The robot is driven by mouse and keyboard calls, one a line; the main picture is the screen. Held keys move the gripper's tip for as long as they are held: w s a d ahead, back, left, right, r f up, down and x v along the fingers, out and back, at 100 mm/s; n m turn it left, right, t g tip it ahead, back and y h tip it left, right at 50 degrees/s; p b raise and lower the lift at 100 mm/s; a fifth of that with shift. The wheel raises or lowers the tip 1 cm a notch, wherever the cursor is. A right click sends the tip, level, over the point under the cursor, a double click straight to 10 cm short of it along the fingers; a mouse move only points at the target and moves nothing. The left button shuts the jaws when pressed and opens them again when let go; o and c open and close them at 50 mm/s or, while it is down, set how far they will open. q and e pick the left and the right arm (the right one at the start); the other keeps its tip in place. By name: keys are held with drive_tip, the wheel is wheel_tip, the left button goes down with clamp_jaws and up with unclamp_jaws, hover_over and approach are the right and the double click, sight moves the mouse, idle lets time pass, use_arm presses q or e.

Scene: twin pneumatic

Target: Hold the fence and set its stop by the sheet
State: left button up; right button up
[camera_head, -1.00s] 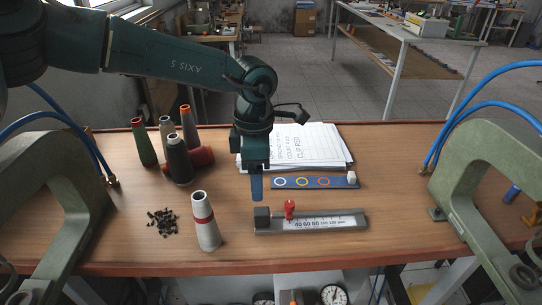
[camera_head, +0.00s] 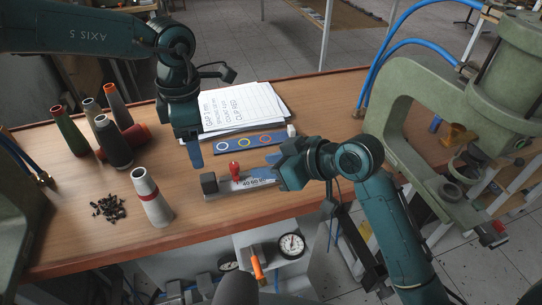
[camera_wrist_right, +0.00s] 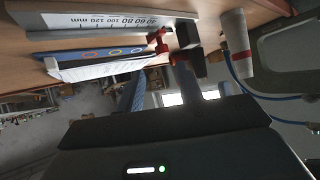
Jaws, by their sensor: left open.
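The fence (camera_head: 222,194) is a grey metal bar with a printed millimetre scale, lying near the table's front edge. A black block (camera_head: 209,184) sits at its left end, and the red-knobbed stop (camera_head: 235,170) stands just left of the 40 mark. The fence also shows in the right wrist view (camera_wrist_right: 75,22). The sheet (camera_head: 240,108), headed with a gap line and ending "CLIP RED", lies behind it. My left gripper (camera_head: 195,155) points down, open, behind the black block. My right gripper (camera_head: 278,170) is at the fence's right end, covering it; its fingers look apart in the wrist view (camera_wrist_right: 170,85).
A blue strip with coloured rings (camera_head: 250,142) lies between sheet and fence. Several thread cones (camera_head: 114,143) stand at left, with a lone white cone (camera_head: 151,198) nearer the front beside small dark pieces (camera_head: 109,208). A green press frame (camera_head: 395,120) stands at right.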

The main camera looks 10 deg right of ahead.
sight(204, 178)
use_arm(q)
wheel_tip(204, 178, down, 13)
drive_tip(key=shift+f, duration=0.1)
use_arm(e)
drive_tip(key=shift+w+d+r+n+g, duration=0.15)
drive_tip(key=shift+r+n+g, duration=0.35)
drive_tip(key=shift+r+n, duration=0.35)
use_arm(q)
drive_tip(key=shift+c, duration=0.4)
drive_tip(key=c, duration=1.1)
drive_tip(key=shift+o, duration=0.2)
